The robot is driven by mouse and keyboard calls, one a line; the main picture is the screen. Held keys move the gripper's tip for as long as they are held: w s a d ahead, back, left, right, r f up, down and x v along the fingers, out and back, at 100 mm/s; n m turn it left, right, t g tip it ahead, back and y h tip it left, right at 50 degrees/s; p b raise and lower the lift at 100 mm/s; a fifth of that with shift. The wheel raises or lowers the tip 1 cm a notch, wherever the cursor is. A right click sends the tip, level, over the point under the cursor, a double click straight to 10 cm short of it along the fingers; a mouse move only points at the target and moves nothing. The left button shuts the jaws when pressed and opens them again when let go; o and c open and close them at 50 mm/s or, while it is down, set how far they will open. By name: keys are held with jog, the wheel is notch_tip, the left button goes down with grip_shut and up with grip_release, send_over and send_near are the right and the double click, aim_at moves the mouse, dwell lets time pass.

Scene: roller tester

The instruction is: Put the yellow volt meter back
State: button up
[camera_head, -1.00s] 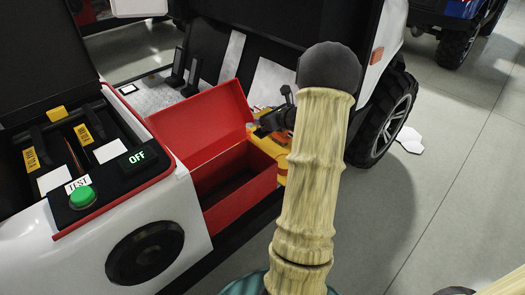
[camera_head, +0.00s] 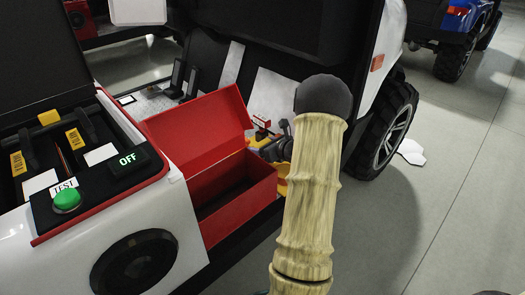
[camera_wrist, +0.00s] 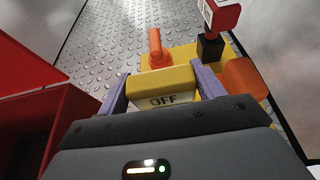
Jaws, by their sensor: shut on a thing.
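The yellow volt meter (camera_wrist: 165,80) has a display reading OFF and shows in the wrist view between the purple fingers of my gripper (camera_wrist: 162,84). My gripper is shut on it. An orange peg-like part (camera_wrist: 156,50) stands behind the display, and more yellow and orange surface extends to the right. In the head view my gripper (camera_head: 279,143) is partly hidden behind my arm, right of the open red box (camera_head: 238,197). The box looks empty where I can see inside.
A red piece with a white label on a black block (camera_wrist: 216,22) stands near the meter. The white tester (camera_head: 180,220) with a green TEST button (camera_head: 67,199) and OFF display (camera_head: 128,159) is at left. A car wheel (camera_head: 385,130) is at right. Open floor lies further right.

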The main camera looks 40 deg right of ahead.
jog(key=shift+f, duration=0.25)
jog(key=shift+f, duration=0.15)
jog(key=o, duration=1.3)
jog(key=shift+r, duration=0.2)
jog(key=shift+s+r, duration=0.15)
jog(key=shift+s, duration=0.15)
jog(key=p+v, duration=0.4)
jog(key=v, duration=0.6)
jog(key=shift+s, duration=0.15)
jog(key=shift+s+r, duration=0.15)
jog(key=shift+s, duration=0.35)
